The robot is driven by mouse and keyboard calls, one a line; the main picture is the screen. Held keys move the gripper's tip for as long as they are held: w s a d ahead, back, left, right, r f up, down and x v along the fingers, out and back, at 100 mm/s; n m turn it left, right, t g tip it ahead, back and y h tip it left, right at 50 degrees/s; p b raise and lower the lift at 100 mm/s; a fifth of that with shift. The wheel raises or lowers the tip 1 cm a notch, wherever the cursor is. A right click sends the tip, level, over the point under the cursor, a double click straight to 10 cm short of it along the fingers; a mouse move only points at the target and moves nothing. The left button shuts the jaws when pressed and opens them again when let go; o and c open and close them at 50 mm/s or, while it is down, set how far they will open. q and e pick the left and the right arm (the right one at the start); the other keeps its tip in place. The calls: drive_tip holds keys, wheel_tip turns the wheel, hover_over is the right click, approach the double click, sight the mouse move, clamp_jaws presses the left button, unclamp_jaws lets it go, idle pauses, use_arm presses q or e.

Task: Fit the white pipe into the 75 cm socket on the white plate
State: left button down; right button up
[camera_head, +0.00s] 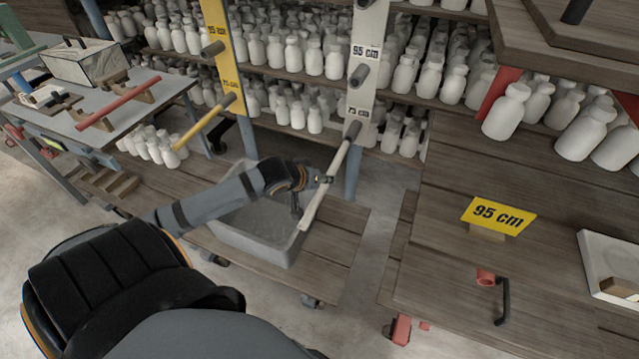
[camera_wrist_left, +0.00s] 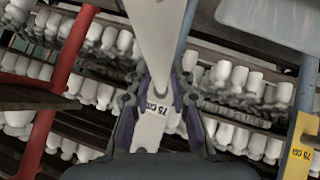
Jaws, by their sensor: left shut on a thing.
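The white pipe (camera_head: 325,187) slants down toward me in the head view. My left gripper (camera_head: 322,180) is shut on its middle. The pipe's upper end lines up with the grey 75 cm socket (camera_head: 353,130) on the upright white plate (camera_head: 368,32) and appears to meet it; I cannot tell how deep it sits. The pipe's lower end hangs free over a grey bin. In the left wrist view, my left gripper's fingers (camera_wrist_left: 157,100) stand either side of a white part with a 75 cm label. My right gripper is not in view.
The 95 cm socket (camera_head: 358,75) is above, empty. A yellow plate (camera_head: 218,40) to the left carries a yellow pipe (camera_head: 203,122). The grey bin (camera_head: 262,245) stands below. Shelves of white bottles lie behind; a wooden bench with a 95 cm sign (camera_head: 497,215) is right.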

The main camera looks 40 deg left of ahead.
use_arm(q)
drive_tip(key=shift+w+a, duration=0.1)
drive_tip(key=shift+w, duration=0.3)
drive_tip(key=shift+r, duration=0.1)
idle(0.3)
idle(0.4)
drive_tip(key=shift+p, duration=0.35)
drive_tip(key=shift+p, duration=0.3)
idle(0.6)
drive_tip(key=shift+p, duration=0.45)
drive_tip(key=shift+w+a+b, duration=0.15)
drive_tip(key=shift+w+b, duration=0.3)
drive_tip(key=shift+w, duration=0.15)
drive_tip(key=shift+s, duration=0.1)
